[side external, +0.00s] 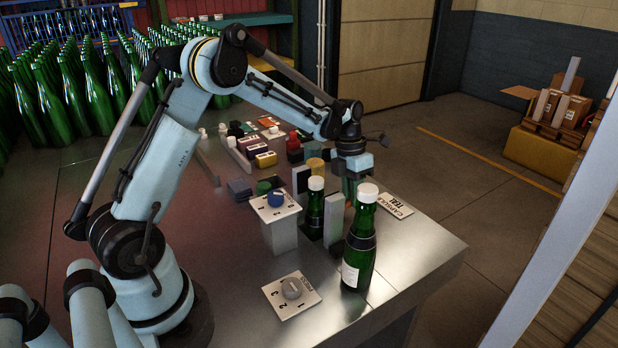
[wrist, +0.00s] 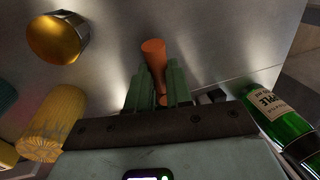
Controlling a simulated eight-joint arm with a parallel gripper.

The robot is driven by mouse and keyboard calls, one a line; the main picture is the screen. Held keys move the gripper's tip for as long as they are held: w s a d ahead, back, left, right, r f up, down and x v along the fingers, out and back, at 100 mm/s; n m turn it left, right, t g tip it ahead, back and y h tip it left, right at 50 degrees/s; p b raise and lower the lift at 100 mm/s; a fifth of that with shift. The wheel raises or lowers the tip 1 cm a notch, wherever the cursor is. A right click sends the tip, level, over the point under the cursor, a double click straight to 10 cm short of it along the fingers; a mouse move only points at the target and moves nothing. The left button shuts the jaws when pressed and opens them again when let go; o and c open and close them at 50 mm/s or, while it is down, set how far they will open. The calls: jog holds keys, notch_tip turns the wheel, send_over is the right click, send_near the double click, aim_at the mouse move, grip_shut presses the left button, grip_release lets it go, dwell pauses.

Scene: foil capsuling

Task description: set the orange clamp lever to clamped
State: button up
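The orange clamp lever (wrist: 154,54) shows in the wrist view as a stem with a wider rounded end, lying between and beyond the two green fingers of my gripper (wrist: 160,80). The fingers stand on either side of its narrow part. Whether they press on it is hard to see. In the side external view my gripper (side external: 354,186) points down over the table, behind the bottles. I cannot make out the lever there. Its clamp position cannot be read from either view.
A green bottle (side external: 358,255) with a white top stands at the front; another (side external: 315,212) stands between grey blocks. A blue knob (side external: 277,199) and a grey dial (side external: 291,288) are nearer my base. A gold cap (wrist: 57,36) and yellow cylinder (wrist: 55,120) are left of the fingers.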

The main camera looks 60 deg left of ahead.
jog(key=o, duration=0.4)
jog(key=shift+o, duration=0.2)
notch_tip(320, 180, up, 12)
jog(key=a, duration=0.2)
jog(key=shift+a, duration=0.2)
jog(key=shift+d, duration=0.1)
